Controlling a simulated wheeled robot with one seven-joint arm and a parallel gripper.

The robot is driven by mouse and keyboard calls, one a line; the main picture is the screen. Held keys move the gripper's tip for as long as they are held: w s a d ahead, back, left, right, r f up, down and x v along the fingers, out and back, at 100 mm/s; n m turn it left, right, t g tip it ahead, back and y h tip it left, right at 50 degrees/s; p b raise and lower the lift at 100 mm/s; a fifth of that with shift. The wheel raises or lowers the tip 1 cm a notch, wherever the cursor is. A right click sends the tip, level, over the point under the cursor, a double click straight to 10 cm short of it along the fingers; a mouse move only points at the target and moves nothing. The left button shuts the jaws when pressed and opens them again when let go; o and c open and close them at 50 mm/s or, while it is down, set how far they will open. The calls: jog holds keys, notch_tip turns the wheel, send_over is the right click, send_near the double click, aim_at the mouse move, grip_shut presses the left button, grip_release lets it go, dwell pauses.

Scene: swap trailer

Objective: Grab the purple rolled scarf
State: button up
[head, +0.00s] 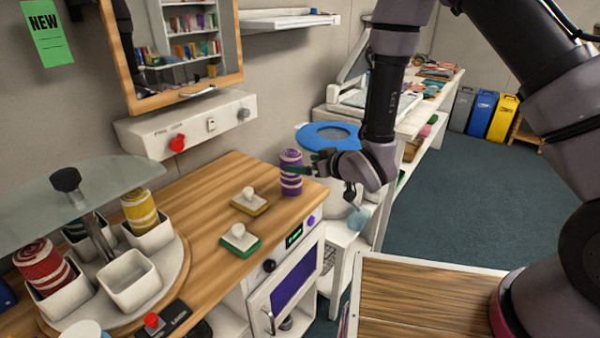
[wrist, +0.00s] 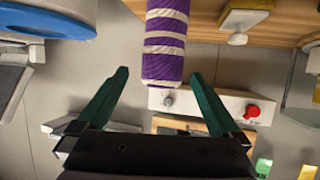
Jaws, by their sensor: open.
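The purple rolled scarf (head: 291,173) has white stripes and stands upright at the right end of the wooden counter in the head view. In the wrist view the scarf (wrist: 166,45) is at the top centre, its near end reaching between the tips of the green fingers. My gripper (head: 318,164) comes to the scarf from the right. In the wrist view my gripper (wrist: 158,75) is open, with a finger on each side of the scarf and gaps between. I cannot tell from the head view whether a finger touches it.
Yellow (head: 250,202) and green (head: 240,240) knobbed blocks lie on the counter left of the scarf. A carousel (head: 166,284) holds white cups with red and yellow rolls. A blue-rimmed bin (head: 312,131) stands behind the scarf. A mirror (head: 236,40) hangs above.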

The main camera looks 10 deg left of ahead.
aim_at(299, 162)
jog(key=x, duration=0.4)
jog(key=shift+w+a+f, duration=0.1)
jog(key=shift+w+a, duration=0.05)
jog(key=shift+w, duration=0.05)
jog(key=x, duration=0.5)
jog(key=shift+s+a+f, duration=0.15)
jog(key=shift+s, duration=0.05)
jog(key=c, duration=1.3)
